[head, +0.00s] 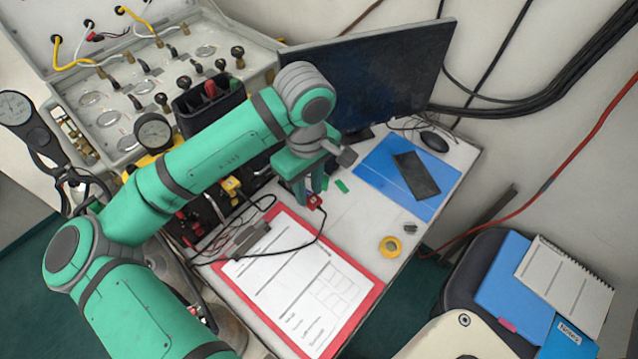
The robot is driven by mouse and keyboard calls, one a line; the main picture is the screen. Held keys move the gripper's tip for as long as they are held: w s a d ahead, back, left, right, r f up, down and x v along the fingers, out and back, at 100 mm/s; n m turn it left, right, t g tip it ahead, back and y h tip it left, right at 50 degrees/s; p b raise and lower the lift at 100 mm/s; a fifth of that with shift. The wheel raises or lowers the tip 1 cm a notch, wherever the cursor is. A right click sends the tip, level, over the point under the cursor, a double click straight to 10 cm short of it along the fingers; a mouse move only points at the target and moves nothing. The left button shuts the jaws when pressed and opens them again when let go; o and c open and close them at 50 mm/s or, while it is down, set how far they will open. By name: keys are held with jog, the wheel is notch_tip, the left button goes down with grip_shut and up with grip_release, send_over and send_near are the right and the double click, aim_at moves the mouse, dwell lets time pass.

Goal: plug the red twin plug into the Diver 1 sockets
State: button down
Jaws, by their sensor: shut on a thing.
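My gripper (308,188) points down over the desk, in front of the monitor. It is shut on the red twin plug (316,202), which shows just below the fingertips, above the desk near the red clipboard's top edge. The plug's black cable (318,232) loops down over the clipboard to the left. The plug's pins are too small to make out. A dark panel with red and yellow connectors (188,222) stands left of the gripper, partly behind my arm. I cannot read any Diver 1 label or tell which sockets bear it.
A red clipboard (372,284) with a paper form covers the front desk. Yellow tape (390,247), a blue folder (375,165) and a mouse (434,141) lie to the right. The monitor (385,75) stands behind, the open gauge case (125,110) at left.

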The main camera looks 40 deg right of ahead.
aim_at(185, 212)
jog(key=shift+w+a+r+n, duration=0.4)
jog(key=shift+w+a, duration=0.8)
jog(key=shift+a, duration=4.4)
jog(key=shift+w+a+r+n, duration=0.35)
jog(key=shift+w+a, duration=0.8)
jog(key=shift+a, duration=4.4)
jog(key=shift+w+a, duration=0.2)
jog(key=shift+w, duration=0.7)
jog(key=shift+w+a, duration=0.15)
jog(key=shift+w, duration=0.7)
jog(key=shift+w+a, duration=0.2)
jog(key=shift+w, duration=0.7)
jog(key=shift+m, duration=0.25)
jog(key=shift+w+a+r, duration=0.1)
jog(key=shift+w+a, duration=0.05)
jog(key=shift+w, duration=0.35)
jog(key=shift+w+a+r, duration=0.1)
jog(key=shift+w+a, duration=0.05)
jog(key=shift+w, duration=0.35)
jog(key=c, duration=1.3)
grip_release()
jog(key=shift+d+f, duration=0.1)
jog(key=shift+c, duration=0.2)
